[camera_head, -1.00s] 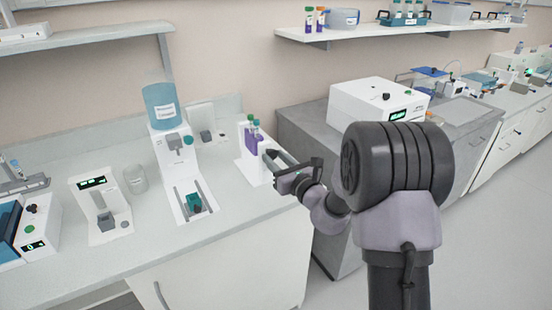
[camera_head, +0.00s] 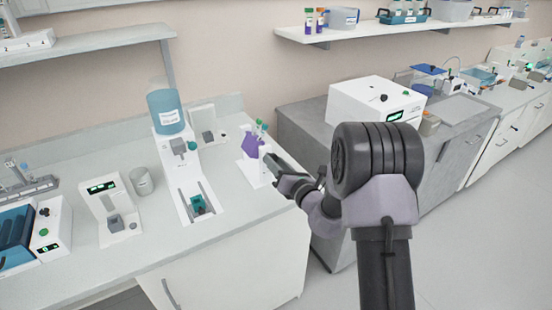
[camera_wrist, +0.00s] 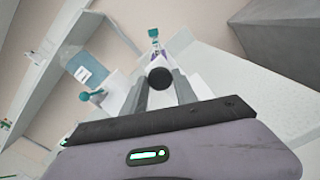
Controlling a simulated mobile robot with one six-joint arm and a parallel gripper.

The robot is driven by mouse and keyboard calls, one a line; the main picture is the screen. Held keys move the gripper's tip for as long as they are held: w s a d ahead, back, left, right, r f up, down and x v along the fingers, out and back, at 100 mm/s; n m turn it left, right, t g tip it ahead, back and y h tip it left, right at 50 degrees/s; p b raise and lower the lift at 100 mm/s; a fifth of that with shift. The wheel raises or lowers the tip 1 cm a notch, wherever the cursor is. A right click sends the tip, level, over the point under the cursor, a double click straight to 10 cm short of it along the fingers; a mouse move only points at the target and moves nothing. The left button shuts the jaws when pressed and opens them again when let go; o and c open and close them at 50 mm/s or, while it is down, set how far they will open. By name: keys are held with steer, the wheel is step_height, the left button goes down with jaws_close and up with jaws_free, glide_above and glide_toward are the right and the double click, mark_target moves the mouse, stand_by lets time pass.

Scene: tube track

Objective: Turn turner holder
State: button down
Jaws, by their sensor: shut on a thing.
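The turner holder is a purple tube rack (camera_head: 250,144) on a white stand (camera_head: 262,180) near the right end of the left bench in the head view. The rack is tilted and holds tubes with teal-green caps. My gripper (camera_head: 272,166) is at the right side of the stand. In the wrist view my gripper (camera_wrist: 163,90) has its two fingers around a dark round knob (camera_wrist: 159,77) of the holder. A tube with a teal cap (camera_wrist: 153,33) and a sliver of purple show beyond it. My fingers partly hide the stand.
A white dispenser with a blue bottle (camera_head: 165,112) stands left of the holder. A beaker (camera_head: 142,181) and a small white device (camera_head: 112,207) are further left. A white box-shaped device (camera_head: 375,103) is on the grey bench at right.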

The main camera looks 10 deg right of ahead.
steer(key=shift+m+p, duration=8.35)
steer(key=shift+m, duration=3.95)
steer(key=c, duration=1)
jaws_free()
